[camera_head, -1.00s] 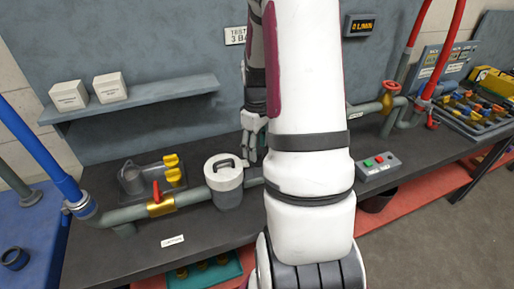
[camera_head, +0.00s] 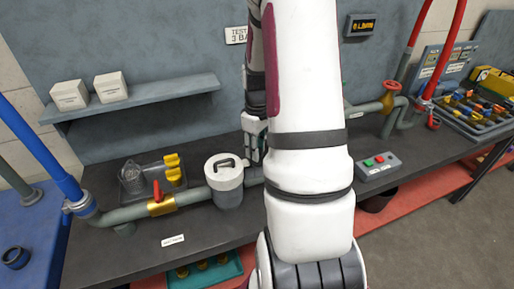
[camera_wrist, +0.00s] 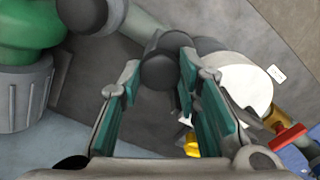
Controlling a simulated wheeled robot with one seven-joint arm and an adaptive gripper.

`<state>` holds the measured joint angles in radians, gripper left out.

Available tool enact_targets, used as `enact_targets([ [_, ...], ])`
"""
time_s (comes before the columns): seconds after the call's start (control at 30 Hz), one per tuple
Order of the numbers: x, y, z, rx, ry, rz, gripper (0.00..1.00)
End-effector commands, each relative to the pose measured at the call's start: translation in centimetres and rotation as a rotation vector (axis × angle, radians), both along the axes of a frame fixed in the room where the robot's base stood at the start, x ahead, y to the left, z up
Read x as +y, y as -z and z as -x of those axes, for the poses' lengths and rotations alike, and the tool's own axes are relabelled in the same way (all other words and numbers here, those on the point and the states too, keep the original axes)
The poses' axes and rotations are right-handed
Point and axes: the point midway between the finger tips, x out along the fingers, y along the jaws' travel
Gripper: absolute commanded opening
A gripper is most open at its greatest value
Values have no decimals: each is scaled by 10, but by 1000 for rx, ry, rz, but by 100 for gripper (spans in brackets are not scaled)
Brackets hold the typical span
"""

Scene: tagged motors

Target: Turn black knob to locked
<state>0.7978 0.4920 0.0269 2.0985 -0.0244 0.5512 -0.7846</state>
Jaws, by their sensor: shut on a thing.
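The black knob (camera_wrist: 158,70) shows in the wrist view as a dark round end between my fingertips. My gripper (camera_wrist: 160,78) is shut on it, with a teal-padded finger on each side. In the head view my gripper (camera_head: 253,150) hangs at the pipe just right of the white-lidded canister (camera_head: 223,172). My arm hides the knob there. I cannot read any locked mark or the knob's turn angle.
A brass valve with a red handle (camera_head: 158,200) sits on the pipe to the left. A tray with yellow parts (camera_head: 173,170) stands behind it. A button box (camera_head: 378,166) lies right of my arm. The front bench top is mostly clear.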

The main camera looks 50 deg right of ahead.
Motion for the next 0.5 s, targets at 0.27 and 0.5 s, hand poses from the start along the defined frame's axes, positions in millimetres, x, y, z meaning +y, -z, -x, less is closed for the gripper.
enact_targets([
  [0.27,1,0,0,1,154,-1,2],
  [0.5,1,0,-1,0,371,0,2],
])
